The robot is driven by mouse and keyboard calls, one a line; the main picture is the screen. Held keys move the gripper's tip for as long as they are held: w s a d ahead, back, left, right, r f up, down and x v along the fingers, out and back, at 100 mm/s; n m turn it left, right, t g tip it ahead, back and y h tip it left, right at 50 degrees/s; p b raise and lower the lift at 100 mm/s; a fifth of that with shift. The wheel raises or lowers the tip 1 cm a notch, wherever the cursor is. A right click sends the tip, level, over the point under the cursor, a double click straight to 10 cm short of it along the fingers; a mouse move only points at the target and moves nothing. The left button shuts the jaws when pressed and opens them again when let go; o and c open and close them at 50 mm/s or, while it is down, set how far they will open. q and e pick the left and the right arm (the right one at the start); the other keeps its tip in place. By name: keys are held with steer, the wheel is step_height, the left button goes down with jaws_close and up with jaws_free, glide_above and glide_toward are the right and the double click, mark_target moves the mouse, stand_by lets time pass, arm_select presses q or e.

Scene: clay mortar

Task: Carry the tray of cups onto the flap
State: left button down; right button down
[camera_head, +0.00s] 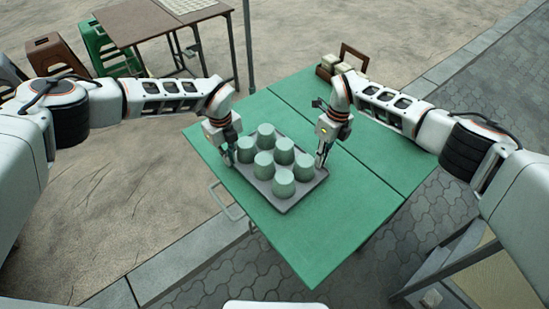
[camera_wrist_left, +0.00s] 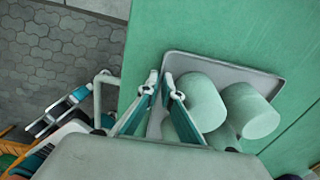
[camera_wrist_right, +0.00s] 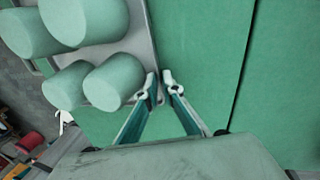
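The grey tray (camera_head: 312,181) holds several pale green upside-down cups (camera_head: 284,150). It is at or just above the near section of the green table (camera_head: 320,235); a small gap cannot be ruled out. My left gripper (camera_head: 231,161) is at the tray's left edge, its fingers close together around the rim (camera_wrist_left: 230,68). My right gripper (camera_head: 321,163) is at the right edge, its fingertips on the rim (camera_wrist_right: 150,50). A seam divides the tabletop; the section beyond it, likely the flap (camera_head: 385,150), is bare near the tray.
A brown wooden carrier with pale blocks (camera_head: 335,66) stands at the table's far end. A brown table (camera_head: 150,20), a post (camera_head: 248,50) and green (camera_head: 98,40) and brown stools (camera_head: 55,55) stand at upper left. Paving (camera_head: 480,90) lies right.

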steer(key=shift+r, duration=0.1)
stand_by(0.3)
